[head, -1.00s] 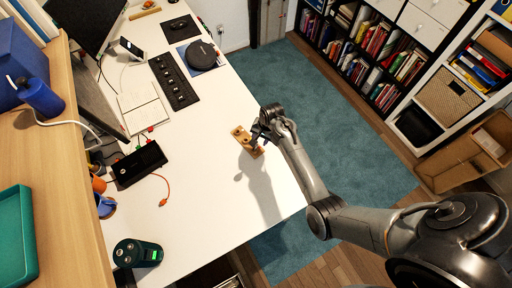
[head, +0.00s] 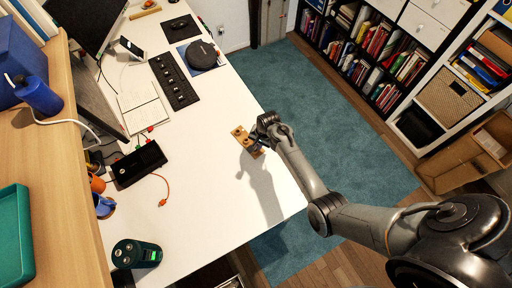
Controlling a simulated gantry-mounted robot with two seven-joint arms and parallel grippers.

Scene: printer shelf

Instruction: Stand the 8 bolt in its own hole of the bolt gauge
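The bolt gauge (head: 238,132) is a small light-wood block with dark holes, lying on the white desk near its right edge. My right gripper (head: 254,143) is over the near end of the gauge, pointing down at it. Its fingers are small and dark here, so I cannot tell whether they are open or shut. I cannot make out the 8 bolt; it is too small or hidden by the gripper. My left gripper is not in view.
The white desk (head: 215,200) is clear around the gauge. A black strip with several small pale pieces (head: 175,80), an open notebook (head: 143,108), a black box with an orange cable (head: 138,163) and a dark green cylinder (head: 136,253) stand farther left.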

